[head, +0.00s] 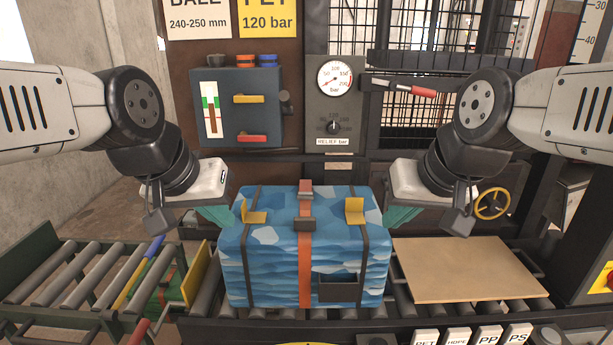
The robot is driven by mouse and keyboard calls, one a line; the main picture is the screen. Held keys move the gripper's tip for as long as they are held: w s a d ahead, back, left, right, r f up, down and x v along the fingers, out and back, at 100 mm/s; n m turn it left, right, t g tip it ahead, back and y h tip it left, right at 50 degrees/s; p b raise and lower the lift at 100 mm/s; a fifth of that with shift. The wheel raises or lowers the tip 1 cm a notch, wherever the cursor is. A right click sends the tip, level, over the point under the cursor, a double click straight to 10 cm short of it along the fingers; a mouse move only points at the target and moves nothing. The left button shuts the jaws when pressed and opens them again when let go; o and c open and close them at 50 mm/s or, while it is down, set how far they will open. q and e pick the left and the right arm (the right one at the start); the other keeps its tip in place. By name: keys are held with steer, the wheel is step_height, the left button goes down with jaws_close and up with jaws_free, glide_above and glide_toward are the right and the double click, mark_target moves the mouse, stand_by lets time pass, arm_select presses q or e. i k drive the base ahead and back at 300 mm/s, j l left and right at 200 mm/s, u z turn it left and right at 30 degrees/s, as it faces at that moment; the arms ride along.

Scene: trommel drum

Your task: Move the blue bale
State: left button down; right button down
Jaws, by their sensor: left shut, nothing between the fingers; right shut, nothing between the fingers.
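The blue bale (262,266) sits upright on the roller conveyor in the middle of the head view. Dark straps and one orange-red strap (306,261) run over it, with yellow corner pieces on top. My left gripper (222,216) is shut beside the bale's upper left edge, its fingers pointing down and inward. My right gripper (398,217) is shut beside the upper right edge in a mirrored pose. Both hold nothing. I cannot tell whether the fingertips touch the bale's sides.
A tan board (468,270) lies on the rollers right of the bale. A roller track (62,272) with a yellow plate (196,273) is at left. A gauge panel (334,100) and a grey control box (240,108) stand behind. Material tags (457,336) line the front right.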

mark_target(271, 263)
steer(key=l, duration=0.8)
steer(key=i+l, duration=0.15)
steer(key=l, duration=0.6)
steer(key=l+z, duration=0.1)
steer(key=l, duration=0.7)
steer(key=i, duration=0.05)
